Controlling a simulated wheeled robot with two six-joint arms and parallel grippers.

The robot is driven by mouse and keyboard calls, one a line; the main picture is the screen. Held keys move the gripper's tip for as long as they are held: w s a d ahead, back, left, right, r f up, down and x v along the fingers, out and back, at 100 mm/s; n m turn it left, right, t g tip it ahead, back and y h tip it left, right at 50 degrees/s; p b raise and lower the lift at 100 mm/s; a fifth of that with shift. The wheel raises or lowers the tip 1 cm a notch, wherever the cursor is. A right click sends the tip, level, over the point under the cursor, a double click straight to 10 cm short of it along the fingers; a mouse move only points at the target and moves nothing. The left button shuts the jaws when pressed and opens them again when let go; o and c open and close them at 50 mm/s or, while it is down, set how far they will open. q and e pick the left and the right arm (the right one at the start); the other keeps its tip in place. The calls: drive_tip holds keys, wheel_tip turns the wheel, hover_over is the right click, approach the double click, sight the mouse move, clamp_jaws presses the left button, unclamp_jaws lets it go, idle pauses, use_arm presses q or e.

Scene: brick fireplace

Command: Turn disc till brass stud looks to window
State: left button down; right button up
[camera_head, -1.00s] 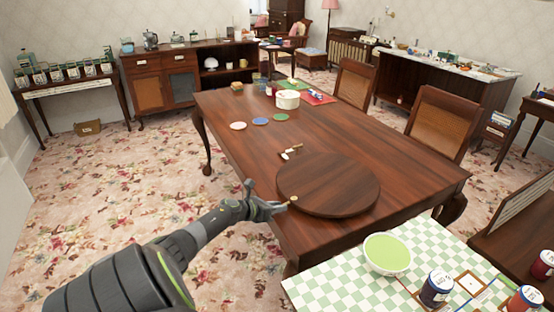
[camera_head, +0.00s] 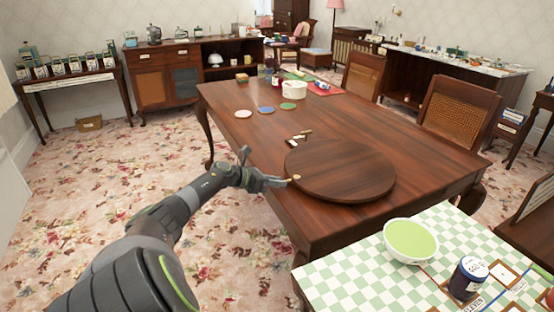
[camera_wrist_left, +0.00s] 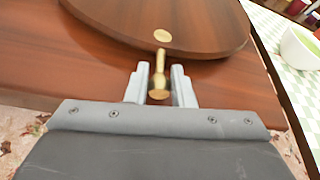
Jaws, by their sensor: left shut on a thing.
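The disc (camera_head: 345,170) is a round dark wooden board lying flat on the near end of the long table. In the left wrist view, a flat oval brass stud (camera_wrist_left: 162,36) is set in the top of the disc (camera_wrist_left: 120,18) close to its rim. A brass knob (camera_wrist_left: 159,62) projects from the rim just below the stud. My left gripper (camera_wrist_left: 160,84) has its fingers on both sides of this knob and is shut on it. In the head view, the left gripper (camera_head: 287,181) meets the disc at its left front rim. My right gripper is not in view.
The table (camera_head: 240,95) holds small pieces (camera_head: 300,136) behind the disc, coloured round mats (camera_head: 265,110) and a white pot (camera_head: 293,90). A checked surface with a green-filled bowl (camera_head: 410,240) stands front right. Chairs (camera_head: 455,115) line the far side. A bright pane (camera_head: 263,8) shows at the back.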

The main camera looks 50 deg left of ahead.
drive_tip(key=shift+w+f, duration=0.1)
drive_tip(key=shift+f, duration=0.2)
use_arm(q)
drive_tip(key=shift+a, duration=0.1)
drive_tip(key=c, duration=1.3)
unclamp_jaws()
drive_tip(key=shift+w, duration=0.1)
drive_tip(key=shift+o, duration=0.2)
drive_tip(key=shift+s+a+r, duration=0.1)
drive_tip(key=shift+s+a, duration=0.05)
drive_tip(key=shift+s, duration=0.2)
drive_tip(key=p+v, duration=0.1)
drive_tip(key=v, duration=1.5)
drive_tip(key=shift+s, duration=0.25)
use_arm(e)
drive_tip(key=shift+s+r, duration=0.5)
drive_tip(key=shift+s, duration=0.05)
